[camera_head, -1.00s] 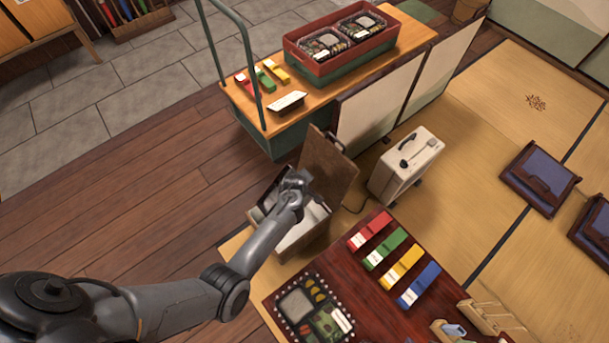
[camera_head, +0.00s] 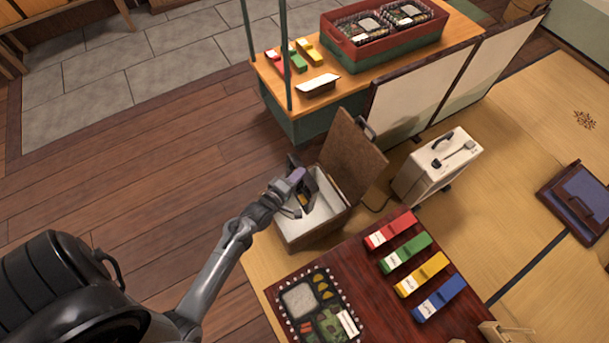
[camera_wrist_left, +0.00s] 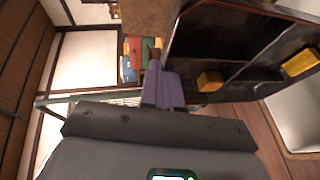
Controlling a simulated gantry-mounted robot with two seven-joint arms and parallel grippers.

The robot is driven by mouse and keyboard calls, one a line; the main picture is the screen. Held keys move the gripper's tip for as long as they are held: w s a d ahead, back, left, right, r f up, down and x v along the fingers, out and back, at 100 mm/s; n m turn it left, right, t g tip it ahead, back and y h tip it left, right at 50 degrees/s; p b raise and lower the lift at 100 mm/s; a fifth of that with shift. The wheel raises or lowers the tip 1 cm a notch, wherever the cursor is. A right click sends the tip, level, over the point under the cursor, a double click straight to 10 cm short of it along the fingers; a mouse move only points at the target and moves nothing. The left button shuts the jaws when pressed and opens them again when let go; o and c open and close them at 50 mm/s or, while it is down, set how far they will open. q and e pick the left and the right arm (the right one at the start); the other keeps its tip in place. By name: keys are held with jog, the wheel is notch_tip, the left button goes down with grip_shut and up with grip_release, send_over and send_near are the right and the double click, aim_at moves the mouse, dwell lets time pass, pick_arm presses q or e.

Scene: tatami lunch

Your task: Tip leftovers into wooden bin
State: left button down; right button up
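The wooden bin (camera_head: 312,238) stands on the floor by the low table, its brown lid (camera_head: 350,160) swung up and its white inside showing. My left gripper (camera_head: 294,186) is over the bin, shut on the edge of a dark compartment tray. In the left wrist view, the purple fingertips (camera_wrist_left: 163,88) meet the edge of the tray (camera_wrist_left: 222,42), which stands steeply tilted. An orange cube (camera_wrist_left: 209,81) and a yellow piece (camera_wrist_left: 300,62) show against its compartments. The bin's white inside (camera_wrist_left: 297,112) shows at the right. My right gripper is out of view.
The low table (camera_head: 360,285) holds a filled bento (camera_head: 320,308) and red, green, yellow and blue boxes (camera_head: 421,279). A cream case (camera_head: 437,168) stands right of the lid. A cart (camera_head: 285,115) with a red tray (camera_head: 350,48) is behind. The wooden floor at left is clear.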

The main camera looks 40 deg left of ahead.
pick_arm(q)
jog(key=shift+s+a+f+n+t+b, duration=0.3)
jog(key=shift+s+t+b, duration=0.4)
jog(key=shift+b, duration=0.25)
jog(key=shift+s+a+f+n+t+b, duration=0.2)
jog(key=shift+s+n+t+b, duration=0.1)
jog(key=shift+s+t+b, duration=0.5)
jog(key=shift+s+a+f+n+t+b, duration=0.25)
jog(key=shift+s+t+b, duration=0.35)
jog(key=shift+b, duration=0.45)
jog(key=shift+r, duration=0.1)
jog(key=shift+p, duration=0.75)
